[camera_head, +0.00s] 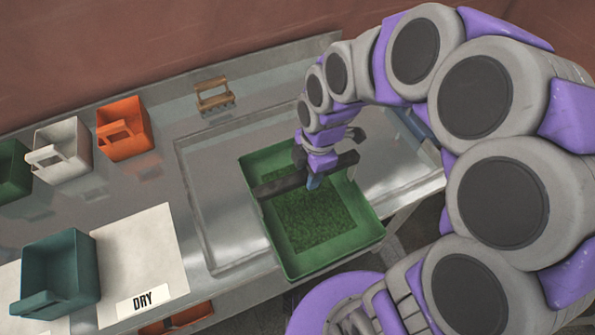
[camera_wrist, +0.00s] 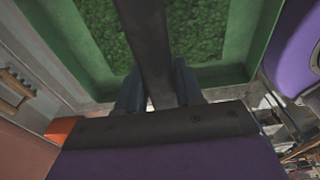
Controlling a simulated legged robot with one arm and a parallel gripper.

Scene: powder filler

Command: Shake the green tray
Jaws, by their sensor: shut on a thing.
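The green tray (camera_head: 330,262) sits at the right part of the metal counter, with a layer of green granules on its floor. A dark bar crosses over the tray as a handle (camera_head: 281,186). My gripper (camera_head: 314,182) is above the tray and shut on this handle. In the wrist view, the handle (camera_wrist: 148,45) runs between my gripper's two blue fingers (camera_wrist: 158,88), and the green tray (camera_wrist: 240,45) lies behind it. Part of the tray's far side is hidden by my gripper.
An orange scoop bin (camera_head: 124,135), a white one (camera_head: 62,150), a green one (camera_head: 12,170) and a teal one (camera_head: 70,270) stand at left. A white DRY sheet (camera_head: 140,250) lies front left. A wooden-handled tool (camera_head: 213,95) is at the back. The counter's recessed area (camera_head: 205,170) beside the tray is bare.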

